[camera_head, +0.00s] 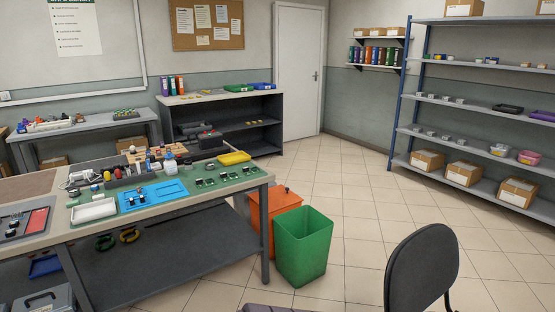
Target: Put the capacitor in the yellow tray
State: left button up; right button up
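The yellow tray (234,158) is a small shallow tray at the back right of the near workbench (250,178). It looks empty from here. I cannot pick out the capacitor for certain. Several tiny dark and silver parts lie on the blue mat (168,191) and on the green boards to its right (222,178), too small to identify. Neither of my grippers is in view.
A white tray (93,210) and a cluttered dark organizer (125,180) share the near workbench. A green bin (304,245) and an orange container (283,203) stand by its right end. A dark chair (422,268) is at front right. The tiled floor beyond is clear.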

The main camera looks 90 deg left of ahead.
aim_at(234, 158)
jog(key=u, duration=2.4)
